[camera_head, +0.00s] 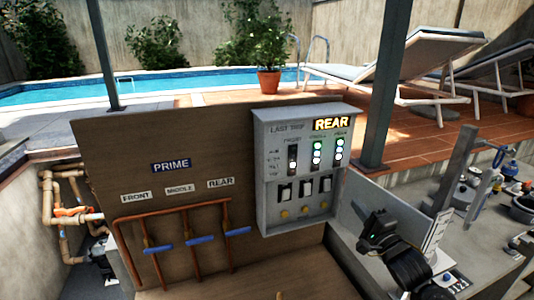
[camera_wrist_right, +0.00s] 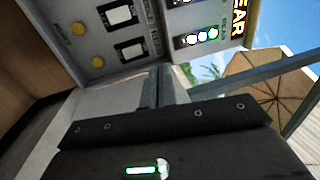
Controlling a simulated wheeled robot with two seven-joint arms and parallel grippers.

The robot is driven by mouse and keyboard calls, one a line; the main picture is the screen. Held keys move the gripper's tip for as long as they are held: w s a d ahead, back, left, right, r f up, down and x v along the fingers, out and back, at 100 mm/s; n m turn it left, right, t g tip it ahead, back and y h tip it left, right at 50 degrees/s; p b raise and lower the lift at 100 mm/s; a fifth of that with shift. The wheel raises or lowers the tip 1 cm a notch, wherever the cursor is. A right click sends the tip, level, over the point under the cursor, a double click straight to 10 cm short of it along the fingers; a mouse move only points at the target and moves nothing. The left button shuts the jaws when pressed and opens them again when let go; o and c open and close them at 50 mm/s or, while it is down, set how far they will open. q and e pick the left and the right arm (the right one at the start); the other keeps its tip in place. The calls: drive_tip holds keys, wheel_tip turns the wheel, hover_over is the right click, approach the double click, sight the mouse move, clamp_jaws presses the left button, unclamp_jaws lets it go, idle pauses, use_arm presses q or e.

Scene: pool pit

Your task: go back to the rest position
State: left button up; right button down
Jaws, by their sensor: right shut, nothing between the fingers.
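My right gripper (camera_head: 372,226) is at the lower right of the head view, in front of and to the right of the grey control box (camera_head: 256,165). Its fingers are shut and empty, and they also show in the right wrist view (camera_wrist_right: 160,86). They look apart from the box, whose switches and yellow buttons appear at the upper left of the wrist view (camera_wrist_right: 98,62). My left gripper is not in view.
The box is on a brown board (camera_head: 110,190) with copper pipes and blue valve handles (camera_head: 158,249). A grey counter (camera_head: 360,262) with tools and fittings is at right. A pool (camera_head: 190,82), potted plant (camera_head: 270,80) and loungers (camera_head: 420,50) stand behind.

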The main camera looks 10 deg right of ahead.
drive_tip(key=s+a+f+n+g+h, duration=0.1)
drive_tip(key=s+a+f+n+g, duration=0.3)
drive_tip(key=f, duration=0.4)
drive_tip(key=s+a+f+n+g+h, duration=0.1)
drive_tip(key=s+a+f+n+g, duration=0.15)
drive_tip(key=s+f, duration=0.4)
drive_tip(key=s+a+f+n+g, duration=0.3)
drive_tip(key=s+f+n, duration=0.1)
drive_tip(key=s, duration=0.4)
drive_tip(key=s+a+f+n+g, duration=0.2)
drive_tip(key=s+f+n+g, duration=0.25)
drive_tip(key=s, duration=0.25)
drive_tip(key=s+a+f+n+g, duration=0.3)
drive_tip(key=s+f+n, duration=0.15)
drive_tip(key=s, duration=0.35)
wheel_tip(320, 180, down, 32)
drive_tip(key=s+f+b, duration=0.1)
drive_tip(key=b, duration=0.5)
drive_tip(key=s+d+f+g+b, duration=0.2)
drive_tip(key=s+d+f+b, duration=0.1)
drive_tip(key=s+f, duration=1.3)
drive_tip(key=shift+d+f, duration=0.25)
drive_tip(key=shift+f, duration=0.6)
